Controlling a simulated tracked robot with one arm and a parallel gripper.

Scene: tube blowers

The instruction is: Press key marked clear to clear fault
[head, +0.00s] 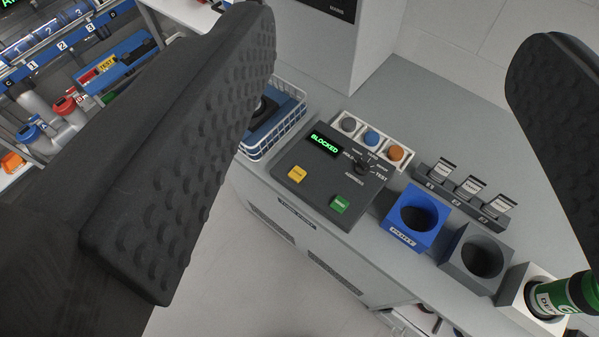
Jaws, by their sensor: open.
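A dark control panel (322,172) sits on the grey counter, its small screen (324,143) showing "BLOCKED" in green letters. A yellow key (297,175) and a green key (340,205) are on its near part; their small labels are too blurred to read for sure. A rotary knob (362,166) with "TEST" beside it is at the panel's right. My gripper (398,35) is open and empty, its two black ribbed fingers wide apart at the left and right of the picture. The panel shows between the fingers, apart from them; neither touches a key.
A white tray (401,167) with grey, blue and orange round pieces stands behind the panel. A blue holder (432,241), a grey holder (450,262) and a white holder (508,296) with a green tube stand right. A white wire basket (290,126) is left of the panel.

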